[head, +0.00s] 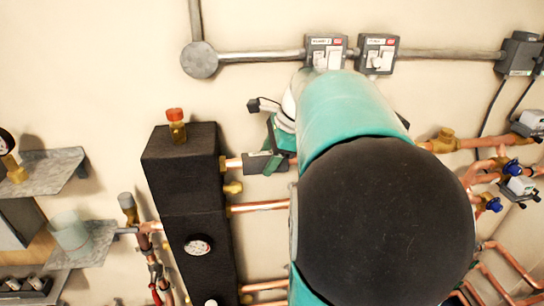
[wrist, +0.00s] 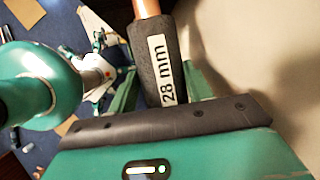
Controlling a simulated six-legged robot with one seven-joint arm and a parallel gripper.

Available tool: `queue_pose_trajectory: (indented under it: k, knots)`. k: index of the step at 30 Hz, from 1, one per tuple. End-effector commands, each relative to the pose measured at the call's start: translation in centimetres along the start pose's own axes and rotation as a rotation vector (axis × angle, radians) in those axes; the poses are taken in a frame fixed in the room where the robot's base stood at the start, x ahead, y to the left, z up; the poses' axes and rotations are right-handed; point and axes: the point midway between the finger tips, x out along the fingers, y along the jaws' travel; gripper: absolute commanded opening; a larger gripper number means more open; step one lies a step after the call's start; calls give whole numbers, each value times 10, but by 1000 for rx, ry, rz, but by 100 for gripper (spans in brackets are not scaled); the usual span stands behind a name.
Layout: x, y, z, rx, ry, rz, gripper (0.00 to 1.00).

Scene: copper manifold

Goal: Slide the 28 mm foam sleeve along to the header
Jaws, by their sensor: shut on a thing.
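The dark grey foam sleeve (wrist: 146,82) with a white "28 mm" label sits around a copper pipe (wrist: 146,8) in the wrist view. Bare copper shows beyond its far end. My gripper (wrist: 162,92) is shut on the sleeve, with green finger parts on both sides of it. The sleeve's near end is hidden behind my gripper's dark-edged housing. In the head view a tall black block (head: 190,190), which looks like the header, stands left of centre with copper pipes leaving its right side.
Grey shelves (head: 85,245) with a translucent cup (head: 70,233) stand at the left. Grey switch boxes (head: 327,52) and conduit run along the wall above. Copper pipes with blue-handled valves (head: 513,166) crowd the right side.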

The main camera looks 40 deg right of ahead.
Motion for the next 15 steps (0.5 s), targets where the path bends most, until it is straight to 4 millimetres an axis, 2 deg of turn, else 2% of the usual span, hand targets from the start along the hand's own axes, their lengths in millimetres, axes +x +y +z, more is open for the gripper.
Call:
queue_pose_trajectory:
  k: [15]
  knots:
    - [6,0,14,-2,0,2,28]
